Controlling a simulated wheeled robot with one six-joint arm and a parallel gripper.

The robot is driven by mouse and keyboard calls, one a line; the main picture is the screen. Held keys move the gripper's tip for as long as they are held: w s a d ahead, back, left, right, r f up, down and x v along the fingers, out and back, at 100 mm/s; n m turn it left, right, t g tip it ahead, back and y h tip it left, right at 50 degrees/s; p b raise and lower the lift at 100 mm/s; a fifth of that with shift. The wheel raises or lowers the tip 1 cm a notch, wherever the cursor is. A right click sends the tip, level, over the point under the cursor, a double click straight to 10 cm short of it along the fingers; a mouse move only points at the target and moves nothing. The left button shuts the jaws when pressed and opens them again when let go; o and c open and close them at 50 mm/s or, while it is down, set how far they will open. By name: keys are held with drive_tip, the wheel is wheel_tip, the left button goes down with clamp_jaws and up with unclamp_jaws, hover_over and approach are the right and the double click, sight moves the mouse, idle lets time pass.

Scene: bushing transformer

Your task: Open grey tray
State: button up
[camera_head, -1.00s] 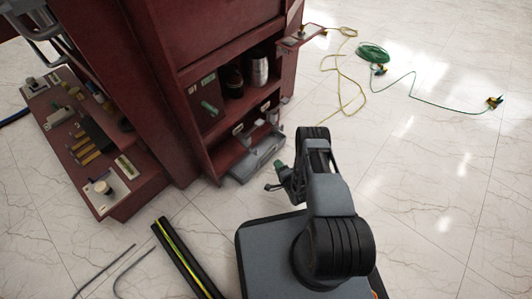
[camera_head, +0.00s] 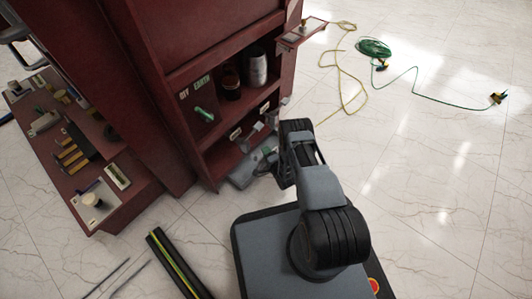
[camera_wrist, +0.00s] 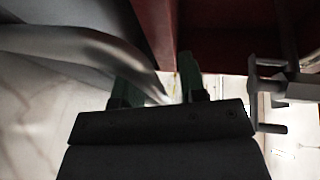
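The grey tray (camera_head: 243,176) is at the bottom opening of the dark red cabinet, and its front part shows low near the floor. My arm hides its right part in the head view. My gripper (camera_head: 268,160) is at the tray's right side, partly hidden by my arm. In the wrist view my gripper (camera_wrist: 160,88) has its two green fingers apart. A curved grey bar (camera_wrist: 75,45), apparently the tray's handle, comes from the left and ends between the fingers. A gap shows beside the right finger; contact cannot be told.
The cabinet (camera_head: 228,50) holds dark and silver cylinders (camera_head: 257,68) on a shelf above. A grey metal bracket (camera_wrist: 285,88) is close on the right in the wrist view. Black bars (camera_head: 180,265) lie on the floor at front left. Open floor and cables (camera_head: 372,47) are at right.

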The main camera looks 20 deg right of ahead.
drive_tip(key=shift+a, duration=0.1)
drive_tip(key=shift+c, duration=0.9)
clamp_jaws()
